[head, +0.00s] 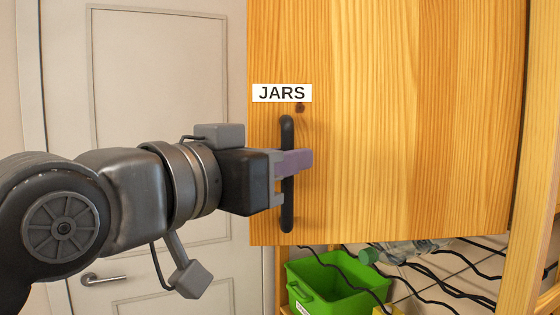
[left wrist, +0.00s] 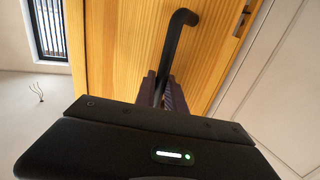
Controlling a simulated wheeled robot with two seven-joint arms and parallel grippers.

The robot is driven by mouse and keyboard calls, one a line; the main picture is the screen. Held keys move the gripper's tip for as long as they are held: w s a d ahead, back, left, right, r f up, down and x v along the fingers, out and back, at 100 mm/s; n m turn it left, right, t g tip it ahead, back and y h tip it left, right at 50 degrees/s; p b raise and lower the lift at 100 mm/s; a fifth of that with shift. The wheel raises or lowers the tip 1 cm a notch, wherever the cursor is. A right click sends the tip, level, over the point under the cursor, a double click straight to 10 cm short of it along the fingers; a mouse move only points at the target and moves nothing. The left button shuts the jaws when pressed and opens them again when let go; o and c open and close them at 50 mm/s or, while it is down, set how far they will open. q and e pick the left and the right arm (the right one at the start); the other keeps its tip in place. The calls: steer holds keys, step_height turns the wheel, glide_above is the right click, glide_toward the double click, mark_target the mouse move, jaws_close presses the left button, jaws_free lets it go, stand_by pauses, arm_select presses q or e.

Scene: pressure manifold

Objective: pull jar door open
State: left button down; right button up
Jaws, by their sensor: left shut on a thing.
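The jar door (head: 410,130) is a light wooden panel with a white label reading JARS (head: 282,93). It fills the right half of the head view. A black vertical bar handle (head: 287,215) is fixed near its left edge. My left gripper (head: 290,163) comes in from the left and is shut on the handle around its middle. In the left wrist view the two purple-grey fingers (left wrist: 162,92) stand on either side of the handle (left wrist: 176,40). The far finger is partly hidden in the head view. My right gripper does not show.
Below the door is a green bin (head: 335,285), with a clear bottle (head: 405,250) and black cables (head: 450,285) on a rack to its right. A wooden post (head: 535,240) stands at the right. A white room door (head: 160,60) is behind my left arm.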

arm_select(q)
steer(key=shift+s+d, duration=0.15)
steer(key=shift+s, duration=0.15)
steer(key=c, duration=1.8)
jaws_free()
steer(key=shift+o, duration=0.4)
steer(key=shift+d, duration=0.1)
steer(key=b+v, duration=0.2)
steer(key=v, duration=0.5)
steer(key=shift+s+a, duration=0.25)
steer(key=shift+s, duration=0.05)
